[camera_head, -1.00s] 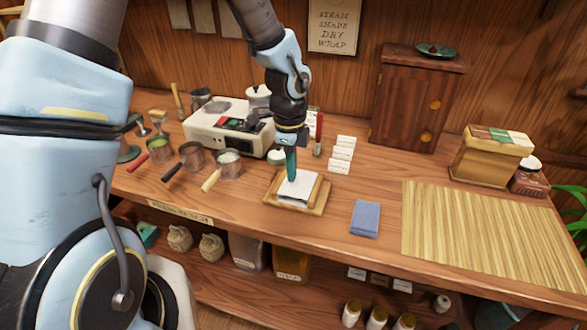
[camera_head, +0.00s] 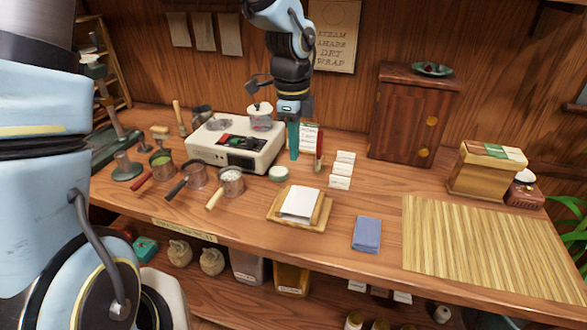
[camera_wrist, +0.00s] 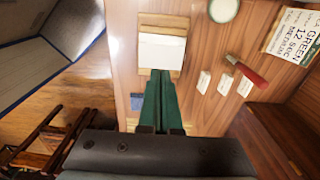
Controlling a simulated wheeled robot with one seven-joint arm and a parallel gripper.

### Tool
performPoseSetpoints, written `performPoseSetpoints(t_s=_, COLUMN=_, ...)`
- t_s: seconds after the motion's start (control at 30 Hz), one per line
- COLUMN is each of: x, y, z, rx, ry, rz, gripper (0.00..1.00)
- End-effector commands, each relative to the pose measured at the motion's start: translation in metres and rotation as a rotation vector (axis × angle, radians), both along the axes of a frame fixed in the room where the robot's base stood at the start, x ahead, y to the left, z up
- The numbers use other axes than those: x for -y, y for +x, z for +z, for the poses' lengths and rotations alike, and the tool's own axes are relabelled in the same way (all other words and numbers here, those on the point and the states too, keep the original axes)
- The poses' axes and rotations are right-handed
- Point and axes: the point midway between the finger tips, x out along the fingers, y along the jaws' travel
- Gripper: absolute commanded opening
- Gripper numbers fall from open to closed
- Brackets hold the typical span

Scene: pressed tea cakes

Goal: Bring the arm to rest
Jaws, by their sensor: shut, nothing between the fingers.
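My gripper (camera_head: 294,141) is shut and empty, its green fingers pointing down above the bench, behind the wooden tray. It also shows in the wrist view (camera_wrist: 161,85), with the fingers together. The wooden tray (camera_head: 275,218) holds a white sheet (camera_head: 300,202) on its top. In the wrist view the white sheet (camera_wrist: 161,52) lies beyond the fingertips. My gripper touches nothing that I can see.
A white machine (camera_head: 235,145) stands left of the gripper, with several long-handled cups in front. White cards (camera_head: 342,170), a wooden cabinet (camera_head: 408,115), a blue cloth (camera_head: 367,234) and a bamboo mat (camera_head: 485,245) lie to the right. Bench space around the blue cloth is clear.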

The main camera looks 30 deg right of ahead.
Motion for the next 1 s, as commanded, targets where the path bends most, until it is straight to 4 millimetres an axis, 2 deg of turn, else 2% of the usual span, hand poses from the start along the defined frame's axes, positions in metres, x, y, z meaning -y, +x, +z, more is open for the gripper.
performPoseSetpoints(t_s=0.1, x=0.0, y=0.001, z=0.016, rx=0.003, ry=-0.001, rz=0.001, gripper=0.0)
performPoseSetpoints(t_s=0.2, x=0.0, y=0.0, z=0.024, rx=0.001, ry=-0.001, rz=0.0, gripper=0.0)
performPoseSetpoints(t_s=0.4, x=-0.001, y=0.0, z=0.029, rx=0.0, ry=0.0, rz=0.005, gripper=0.0)
performPoseSetpoints(t_s=0.47, x=-0.008, y=0.004, z=0.028, rx=0.002, ry=0.002, rz=0.043, gripper=0.0)
performPoseSetpoints(t_s=0.53, x=-0.026, y=0.012, z=0.026, rx=0.007, ry=0.007, rz=0.153, gripper=0.0)
performPoseSetpoints(t_s=0.57, x=-0.038, y=0.018, z=0.025, rx=0.012, ry=0.008, rz=0.226, gripper=0.0)
performPoseSetpoints(t_s=0.67, x=-0.093, y=0.036, z=0.02, rx=0.026, ry=0.009, rz=0.571, gripper=0.0)
performPoseSetpoints(t_s=0.7, x=-0.12, y=0.042, z=0.018, rx=0.032, ry=0.006, rz=0.74, gripper=0.0)
performPoseSetpoints(t_s=0.77, x=-0.162, y=0.047, z=0.016, rx=0.042, ry=-0.005, rz=1.006, gripper=0.0)
performPoseSetpoints(t_s=0.8, x=-0.189, y=0.049, z=0.014, rx=0.047, ry=-0.015, rz=1.184, gripper=0.0)
performPoseSetpoints(t_s=0.9, x=-0.247, y=0.043, z=0.011, rx=0.052, ry=-0.05, rz=1.598, gripper=0.0)
performPoseSetpoints(t_s=1.0, x=-0.287, y=0.033, z=0.009, rx=0.051, ry=-0.086, rz=1.915, gripper=0.0)
